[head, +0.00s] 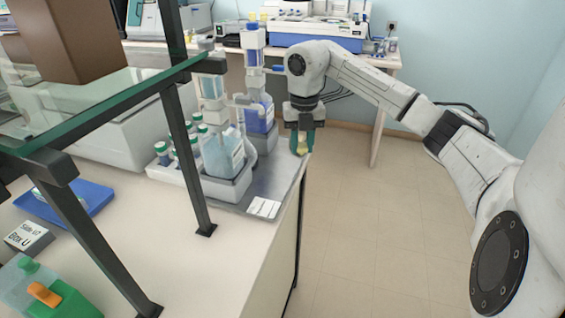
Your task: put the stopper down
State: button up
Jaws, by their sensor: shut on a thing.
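My gripper (301,150) points down beside the right end of the bench, with its teal fingers shut on a small pale yellow thing, which I take to be the stopper (302,146). The fingers hide part of it. It shows over the right edge of a grey metal tray (278,185). I cannot tell whether it touches the tray or hangs above it.
Two bottle stands with a clear-blue bottle (222,152) and a dark blue bottle (262,117) stand left of my gripper. A white label card (264,208) lies at the tray's front. A glass shelf (110,100) on black posts overhangs the bench (200,275). The floor at right is clear.

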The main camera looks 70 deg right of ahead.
send_over(283, 172)
notch_tip(283, 172, down, 6)
jog(key=shift+s+a+f+p, duration=0.1)
jog(key=shift+f+p, duration=0.1)
jog(key=shift+p, duration=0.15)
jog(key=shift+f+p, duration=0.3)
jog(key=shift+f, duration=1.3)
jog(key=shift+f, duration=0.1)
jog(key=o, duration=1)
notch_tip(283, 172, up, 12)
jog(key=shift+r+b, duration=0.15)
jog(key=shift+b, duration=0.5)
